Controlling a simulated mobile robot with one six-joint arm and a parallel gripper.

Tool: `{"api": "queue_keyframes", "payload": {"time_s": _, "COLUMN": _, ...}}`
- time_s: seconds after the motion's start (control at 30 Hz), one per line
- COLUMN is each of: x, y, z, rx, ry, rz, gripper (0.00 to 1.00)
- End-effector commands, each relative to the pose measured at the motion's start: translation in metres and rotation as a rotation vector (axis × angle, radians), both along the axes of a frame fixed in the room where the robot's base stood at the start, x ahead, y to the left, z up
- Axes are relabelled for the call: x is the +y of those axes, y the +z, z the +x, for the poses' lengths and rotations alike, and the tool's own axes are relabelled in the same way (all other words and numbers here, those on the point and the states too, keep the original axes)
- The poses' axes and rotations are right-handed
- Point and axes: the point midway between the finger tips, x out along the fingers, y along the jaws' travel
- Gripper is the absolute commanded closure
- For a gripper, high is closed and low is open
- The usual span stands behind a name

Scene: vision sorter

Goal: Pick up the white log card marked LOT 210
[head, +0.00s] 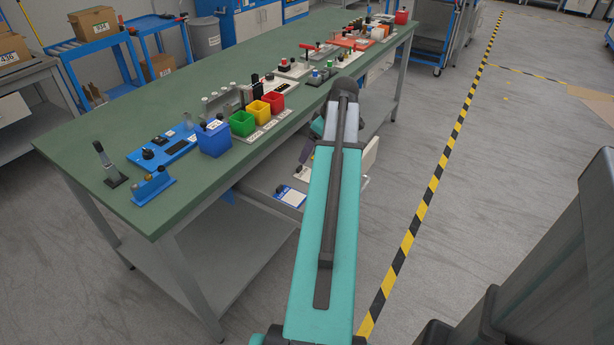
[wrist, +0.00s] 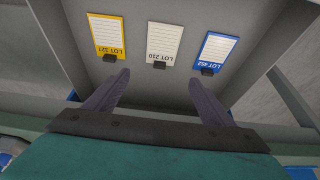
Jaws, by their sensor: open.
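The white log card marked LOT 210 (wrist: 165,42) lies flat in an open grey drawer (wrist: 183,88), between two other cards. Its print is upside down in the wrist view, and a small black grip block (wrist: 160,65) sits at its near edge. My gripper (wrist: 161,80) is open and empty. Its two dark fingers are spread to either side of the block, apart from it, with the tips short of the card. In the head view my own arm hides most of the gripper and much of the drawer.
A yellow-bordered card (wrist: 107,33) lies left of the white one and a blue-bordered card (wrist: 215,47) right of it, each with a black block. Drawer walls stand close on both sides. The green workbench (head: 90,120) above the drawer carries coloured bins and fixtures.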

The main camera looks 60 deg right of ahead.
Motion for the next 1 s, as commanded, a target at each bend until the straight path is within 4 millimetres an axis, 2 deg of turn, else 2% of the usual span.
{"api": "queue_keyframes", "payload": {"time_s": 0.2, "x": 0.001, "y": -0.030, "z": 0.013, "rx": 0.001, "ry": 0.002, "rz": 0.002, "gripper": 0.23}}
{"api": "queue_keyframes", "payload": {"time_s": 0.4, "x": 0.000, "y": -0.048, "z": 0.021, "rx": 0.001, "ry": 0.002, "rz": 0.001, "gripper": 0.23}}
{"api": "queue_keyframes", "payload": {"time_s": 0.83, "x": 0.001, "y": -0.052, "z": 0.023, "rx": 0.000, "ry": 0.003, "rz": 0.001, "gripper": 0.23}}
{"api": "queue_keyframes", "payload": {"time_s": 1.0, "x": 0.001, "y": -0.060, "z": 0.028, "rx": 0.001, "ry": 0.004, "rz": 0.001, "gripper": 0.23}}
